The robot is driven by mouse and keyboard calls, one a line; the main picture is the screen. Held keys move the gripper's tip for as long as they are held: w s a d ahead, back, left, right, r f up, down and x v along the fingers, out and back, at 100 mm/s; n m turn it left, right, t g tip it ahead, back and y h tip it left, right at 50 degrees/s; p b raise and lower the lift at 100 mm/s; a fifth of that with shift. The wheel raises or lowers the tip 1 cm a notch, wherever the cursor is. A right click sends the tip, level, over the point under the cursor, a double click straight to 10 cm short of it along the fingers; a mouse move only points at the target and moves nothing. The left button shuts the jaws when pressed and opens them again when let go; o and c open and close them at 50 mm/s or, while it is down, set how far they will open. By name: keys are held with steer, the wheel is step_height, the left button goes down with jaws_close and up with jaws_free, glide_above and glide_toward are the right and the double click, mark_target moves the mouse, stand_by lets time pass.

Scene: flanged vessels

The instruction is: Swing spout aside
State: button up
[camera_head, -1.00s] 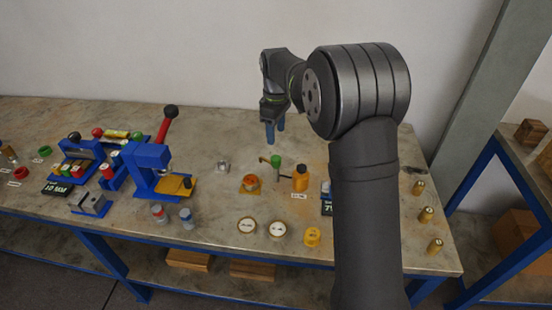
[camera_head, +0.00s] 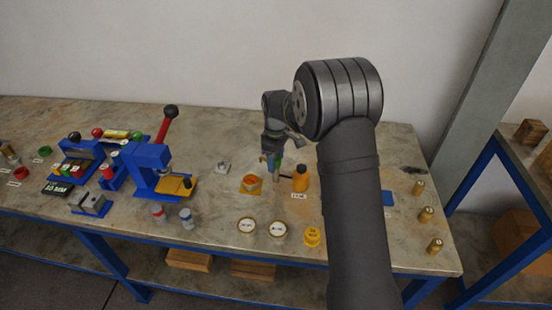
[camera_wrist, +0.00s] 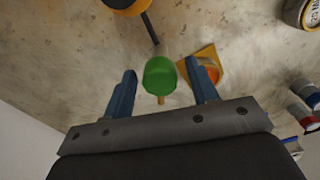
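The orange vessel (camera_head: 300,180) with a dark top stands at the middle right of the bench; part of it shows at the top of the wrist view (camera_wrist: 122,4). A thin dark spout arm (camera_wrist: 150,28) runs from it towards a green knob (camera_wrist: 160,75), with a small brass tip below the knob. My gripper (camera_wrist: 160,67) is open, with one blue finger on each side of the green knob and visible gaps to both. In the head view my gripper (camera_head: 271,166) covers most of the knob.
An orange-rimmed cup (camera_head: 251,183) on a yellow square plate stands left of the spout, close to one finger in the wrist view. Two round lidded tins (camera_head: 246,226) and a yellow container (camera_head: 312,237) stand in front. A blue press (camera_head: 150,165) is farther left.

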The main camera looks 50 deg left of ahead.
jaws_close()
steer(key=shift+m, duration=2.8)
steer(key=shift+o, duration=0.4)
jaws_free()
steer(key=shift+r, duration=0.1)
